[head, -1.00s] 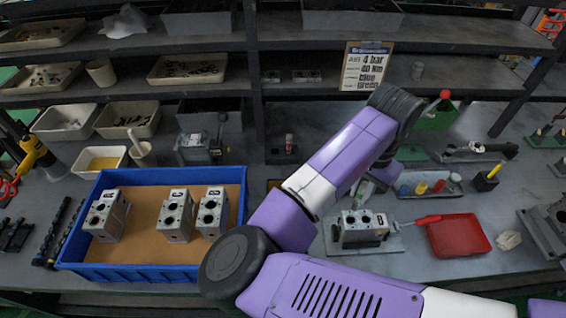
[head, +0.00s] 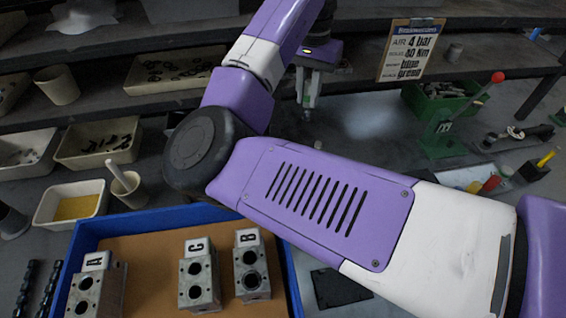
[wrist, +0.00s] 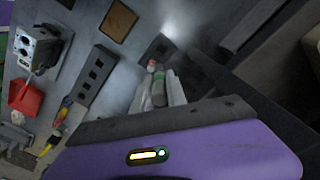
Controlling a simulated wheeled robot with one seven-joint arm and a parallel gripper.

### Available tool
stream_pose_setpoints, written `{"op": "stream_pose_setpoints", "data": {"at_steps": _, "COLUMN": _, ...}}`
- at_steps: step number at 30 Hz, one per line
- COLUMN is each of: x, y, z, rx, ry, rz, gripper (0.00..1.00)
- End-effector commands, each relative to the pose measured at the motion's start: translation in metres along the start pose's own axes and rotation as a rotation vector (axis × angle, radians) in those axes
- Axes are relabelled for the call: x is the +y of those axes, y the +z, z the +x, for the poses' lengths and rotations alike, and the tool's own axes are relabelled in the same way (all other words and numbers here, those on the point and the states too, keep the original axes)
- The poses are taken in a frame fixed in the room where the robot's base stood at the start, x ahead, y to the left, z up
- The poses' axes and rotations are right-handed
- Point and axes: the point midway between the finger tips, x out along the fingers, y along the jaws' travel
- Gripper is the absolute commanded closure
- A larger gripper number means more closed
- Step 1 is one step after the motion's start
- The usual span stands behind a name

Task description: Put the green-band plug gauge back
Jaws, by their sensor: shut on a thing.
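My gripper (head: 307,108) hangs fingers down over the grey bench, below the shelf, in the head view. In the wrist view the two pale fingers of my gripper (wrist: 158,92) are shut on a slim plug gauge (wrist: 158,90) with a dull greenish part; its band is hard to make out. A small red-topped piece (wrist: 151,65) shows right beside the fingertips; I cannot tell whether it touches the held gauge. A dark block with a square recess (wrist: 160,48) lies just beyond the fingertips. The held gauge's lower end is not clear.
A blue tray (head: 293,275) holds valve blocks A, C and B. A green press with a red knob (head: 440,120) stands at right. In the wrist view are a dark strip with square recesses (wrist: 95,75), a valve block (wrist: 38,45) and a red dish (wrist: 25,97). Shelf edges are close by.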

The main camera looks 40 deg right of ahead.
Motion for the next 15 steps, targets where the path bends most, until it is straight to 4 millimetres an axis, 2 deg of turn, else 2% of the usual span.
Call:
{"op": "stream_pose_setpoints", "data": {"at_steps": 2, "x": -0.001, "y": 0.003, "z": 0.001, "rx": -0.001, "ry": 0.002, "rz": -0.005, "gripper": 1.0}}
{"op": "stream_pose_setpoints", "data": {"at_steps": 5, "x": 0.001, "y": 0.005, "z": 0.015, "rx": -0.001, "ry": 0.005, "rz": -0.004, "gripper": 1.0}}
{"op": "stream_pose_setpoints", "data": {"at_steps": 15, "x": 0.002, "y": 0.006, "z": 0.097, "rx": -0.001, "ry": 0.006, "rz": -0.005, "gripper": 1.0}}
